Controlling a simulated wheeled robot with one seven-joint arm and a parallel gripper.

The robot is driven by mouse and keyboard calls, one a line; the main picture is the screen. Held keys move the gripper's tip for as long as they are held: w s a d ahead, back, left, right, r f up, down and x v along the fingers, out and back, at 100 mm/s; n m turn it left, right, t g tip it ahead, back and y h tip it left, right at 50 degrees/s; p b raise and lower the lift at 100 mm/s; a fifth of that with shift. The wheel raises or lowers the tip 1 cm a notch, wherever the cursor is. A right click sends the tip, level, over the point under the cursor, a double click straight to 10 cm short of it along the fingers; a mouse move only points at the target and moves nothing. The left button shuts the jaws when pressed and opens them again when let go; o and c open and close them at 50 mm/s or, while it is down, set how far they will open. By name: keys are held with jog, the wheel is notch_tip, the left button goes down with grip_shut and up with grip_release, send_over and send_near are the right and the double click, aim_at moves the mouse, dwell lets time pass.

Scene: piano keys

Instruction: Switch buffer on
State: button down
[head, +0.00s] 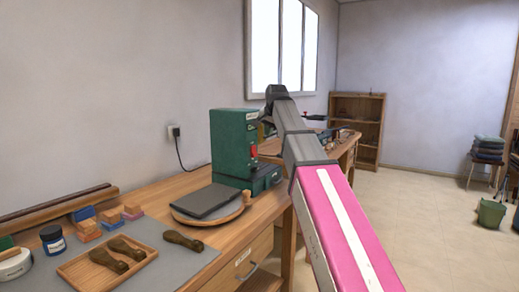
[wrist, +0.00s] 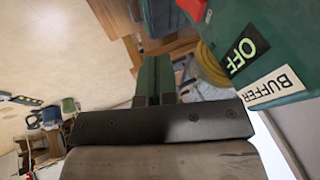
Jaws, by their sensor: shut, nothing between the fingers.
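The buffer is a green machine (head: 230,143) on the workbench, with a red switch part (head: 253,153) on its right-hand face. In the wrist view its green housing (wrist: 285,40) fills the upper right, with an OFF label (wrist: 246,48), a BUFFER label (wrist: 272,88) and a red part (wrist: 197,8) at the top edge. My gripper (wrist: 154,62) shows as two green fingers side by side, shut and empty. It is left of the labels and below the red part, apart from both in the picture. In the head view my arm passes right of the machine, and the fingers cannot be made out.
A round wooden board (head: 238,208) with a dark flat slab (head: 206,201) lies in front of the machine. A wooden tray (head: 108,262) with brown handles, jars and small blocks are at the left. A wall socket (head: 174,131) has a cable. Open floor (head: 430,220) lies to the right.

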aim_at(254, 151)
jog(key=a+x, duration=0.2)
jog(key=x, duration=1)
jog(key=shift+w+a, duration=0.35)
jog(key=shift+w, duration=0.2)
